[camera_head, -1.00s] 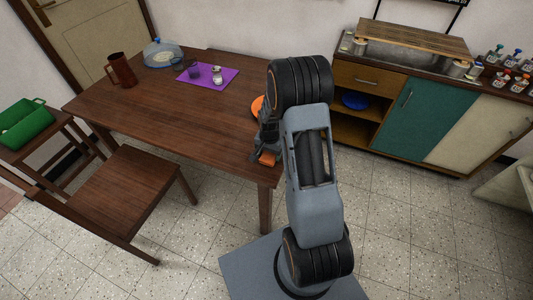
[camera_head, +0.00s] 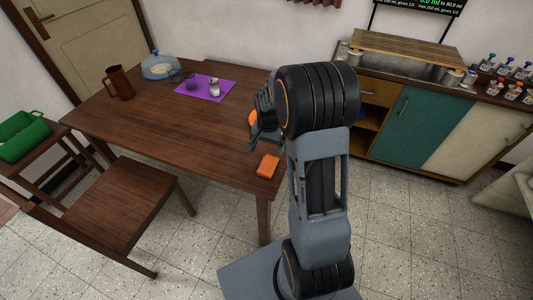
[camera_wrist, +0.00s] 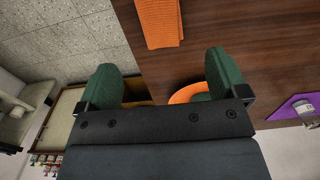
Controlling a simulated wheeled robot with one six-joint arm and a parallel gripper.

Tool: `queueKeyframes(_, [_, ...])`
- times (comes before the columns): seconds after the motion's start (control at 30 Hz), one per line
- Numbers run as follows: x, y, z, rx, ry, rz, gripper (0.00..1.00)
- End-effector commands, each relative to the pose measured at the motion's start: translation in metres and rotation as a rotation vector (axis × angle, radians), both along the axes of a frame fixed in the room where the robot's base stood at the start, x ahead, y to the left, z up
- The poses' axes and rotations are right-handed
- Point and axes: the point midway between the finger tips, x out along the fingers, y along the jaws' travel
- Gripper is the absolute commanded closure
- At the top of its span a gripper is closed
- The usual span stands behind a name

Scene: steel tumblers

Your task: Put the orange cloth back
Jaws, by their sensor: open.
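The orange cloth (camera_head: 268,166) lies folded flat on the wooden table (camera_head: 150,115), near its front right corner. In the wrist view the orange cloth (camera_wrist: 160,22) shows at the top, beyond the fingers and apart from them. My gripper (camera_head: 257,141) is over the table's right end, just behind the cloth. In the wrist view my gripper (camera_wrist: 162,75) has its two green fingers wide apart with nothing between them.
A round orange thing (camera_head: 252,119), perhaps a plate, is partly hidden behind my gripper. A purple mat (camera_head: 205,89) with small vessels, a brown jug (camera_head: 119,82) and a clear dome (camera_head: 160,66) stand farther back. A green basket (camera_head: 22,137) is at left.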

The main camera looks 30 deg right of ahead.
Motion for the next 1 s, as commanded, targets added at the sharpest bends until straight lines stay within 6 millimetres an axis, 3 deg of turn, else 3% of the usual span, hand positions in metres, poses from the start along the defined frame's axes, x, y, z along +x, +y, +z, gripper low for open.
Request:
queueKeyframes(0.13, [-0.006,0.007,0.024,-0.006,-0.023,0.049,0.08])
queueKeyframes(0.23, [-0.022,0.023,0.053,-0.017,-0.065,0.152,0.08])
queueKeyframes(0.4, [-0.068,0.056,0.099,-0.048,-0.151,0.396,0.08])
queueKeyframes(0.5, [-0.097,0.071,0.116,-0.07,-0.197,0.531,0.08])
queueKeyframes(0.7, [-0.14,0.09,0.13,-0.107,-0.265,0.734,0.08])
queueKeyframes(1.0, [-0.16,0.102,0.132,-0.128,-0.295,0.833,0.08])
